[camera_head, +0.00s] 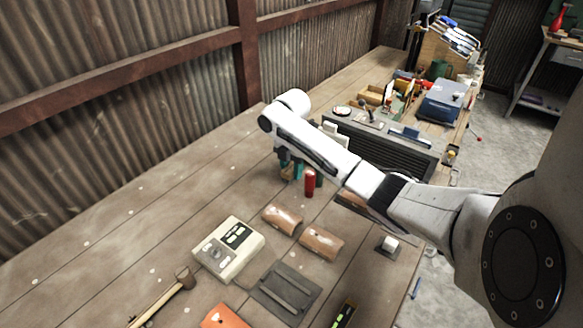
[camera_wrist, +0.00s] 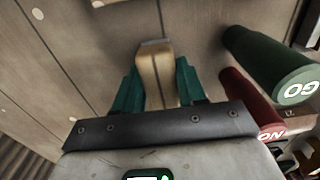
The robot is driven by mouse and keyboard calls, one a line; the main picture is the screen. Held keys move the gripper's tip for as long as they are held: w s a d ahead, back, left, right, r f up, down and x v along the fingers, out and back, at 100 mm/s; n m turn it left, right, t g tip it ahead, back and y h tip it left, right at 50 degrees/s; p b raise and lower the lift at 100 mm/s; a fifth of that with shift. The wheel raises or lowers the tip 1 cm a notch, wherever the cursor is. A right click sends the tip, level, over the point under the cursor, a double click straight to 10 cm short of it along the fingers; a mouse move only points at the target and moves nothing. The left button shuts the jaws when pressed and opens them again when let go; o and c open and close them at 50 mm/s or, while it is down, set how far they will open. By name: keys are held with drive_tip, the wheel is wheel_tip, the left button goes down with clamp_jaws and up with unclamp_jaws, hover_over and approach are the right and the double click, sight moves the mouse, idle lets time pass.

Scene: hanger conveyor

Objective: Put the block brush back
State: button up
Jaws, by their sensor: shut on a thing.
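My gripper (camera_wrist: 157,88) has two green fingers, closed on the sides of a tan wooden block with rounded edges, likely the block brush (camera_wrist: 155,65). Its grey end points away from the wrist in the wrist view. No bristles can be made out. In the head view my gripper (camera_head: 291,168) points down over the worktable, and the brush (camera_head: 287,173) shows only as a small brown patch between the fingers. I cannot tell whether it touches the table.
A red cylinder (camera_head: 310,183) stands close right of my gripper; a green cylinder marked GO (camera_wrist: 265,62) is beside it. Two rounded brown blocks (camera_head: 282,217) (camera_head: 320,242), a beige box (camera_head: 228,249), a dark slotted plate (camera_head: 285,292) and a mallet (camera_head: 162,299) lie nearer. The table's left is clear.

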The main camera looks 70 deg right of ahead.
drive_tip(key=o, duration=1)
wheel_tip(320, 180, up, 11)
drive_tip(key=shift+f+p, duration=0.1)
drive_tip(key=shift+p, duration=0.25)
